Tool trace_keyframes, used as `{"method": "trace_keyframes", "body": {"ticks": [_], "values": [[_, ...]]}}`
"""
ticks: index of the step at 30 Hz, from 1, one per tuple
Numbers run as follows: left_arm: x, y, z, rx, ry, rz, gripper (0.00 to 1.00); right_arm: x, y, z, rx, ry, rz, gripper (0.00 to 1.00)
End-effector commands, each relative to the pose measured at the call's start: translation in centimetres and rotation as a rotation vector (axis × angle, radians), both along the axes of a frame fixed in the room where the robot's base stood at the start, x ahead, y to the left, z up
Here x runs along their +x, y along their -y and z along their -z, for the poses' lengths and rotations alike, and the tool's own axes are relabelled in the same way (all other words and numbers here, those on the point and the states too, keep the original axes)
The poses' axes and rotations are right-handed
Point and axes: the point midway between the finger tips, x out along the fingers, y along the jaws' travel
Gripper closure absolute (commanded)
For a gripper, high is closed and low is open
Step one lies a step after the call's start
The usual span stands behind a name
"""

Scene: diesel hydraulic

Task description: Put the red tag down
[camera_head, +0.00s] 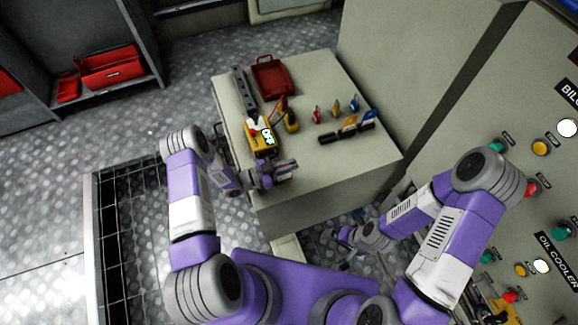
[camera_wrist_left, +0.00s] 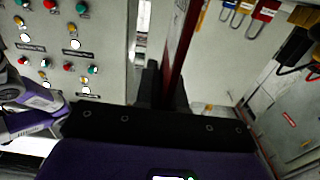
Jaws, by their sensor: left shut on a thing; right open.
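My left gripper (camera_head: 288,170) is over the front left part of the grey-green cabinet top. It is shut on a thin dark red plate, the red tag, which shows nearly edge-on between the dark fingers in the left wrist view (camera_wrist_left: 183,40). I cannot make out the tag in the head view, nor tell whether it touches the top. My right gripper (camera_head: 345,243) is low in front of the cabinet, away from the objects, open and empty.
On the cabinet top (camera_head: 292,205) are a red tray (camera_head: 270,78), a yellow meter (camera_head: 257,136), small coloured padlocks (camera_head: 318,113) and a dark strip with coloured parts (camera_head: 348,131). The top's right front is clear. A panel with buttons (camera_head: 553,190) stands at right.

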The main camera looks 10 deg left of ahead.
Motion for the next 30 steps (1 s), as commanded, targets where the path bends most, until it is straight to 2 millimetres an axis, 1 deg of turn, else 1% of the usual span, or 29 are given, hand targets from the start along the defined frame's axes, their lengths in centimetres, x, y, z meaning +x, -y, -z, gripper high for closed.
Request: {"method": "trace_keyframes", "body": {"ticks": [1,2,3,7,8,17,20,23,25,30], "values": [[-0.3,0.1,1.2,0.015,-0.012,0.0,1.0,0.0,0.0,0.3,0.0,0.0,0.0,0.03],[-0.3,0.1,1.2,0.015,-0.013,-0.001,1.0,0.0,0.0,0.3,0.0,0.0,0.0,0.03],[-0.3,0.1,1.2,0.017,-0.013,0.0,0.89,0.0,0.0,0.2,0.0,0.0,0.0,0.03],[-0.3,0.1,1.3,0.019,-0.011,-0.001,0.69,0.0,0.0,0.3,0.0,0.0,0.0,0.03],[-0.3,0.1,1.3,0.019,-0.011,-0.001,0.66,0.0,0.0,0.3,0.0,0.0,0.0,0.03],[-0.2,-0.1,1.3,0.022,-0.011,-0.004,0.66,0.0,0.0,0.2,0.0,0.0,0.0,0.03],[-0.2,-0.1,0.8,0.022,-0.011,-0.004,0.66,0.0,0.0,-0.4,0.0,0.0,0.0,0.03],[-0.3,-0.1,-0.1,0.022,-0.012,-0.004,0.66,0.0,0.0,-1.4,0.0,0.0,0.0,0.03],[-1.0,-1.3,-0.1,0.022,-0.015,-0.009,0.66,0.0,0.0,-1.7,0.0,0.0,0.0,0.03],[-3.4,-4.9,-0.3,0.016,-0.013,-0.009,0.66,0.0,0.0,-2.5,0.0,0.0,0.0,0.03]]}}
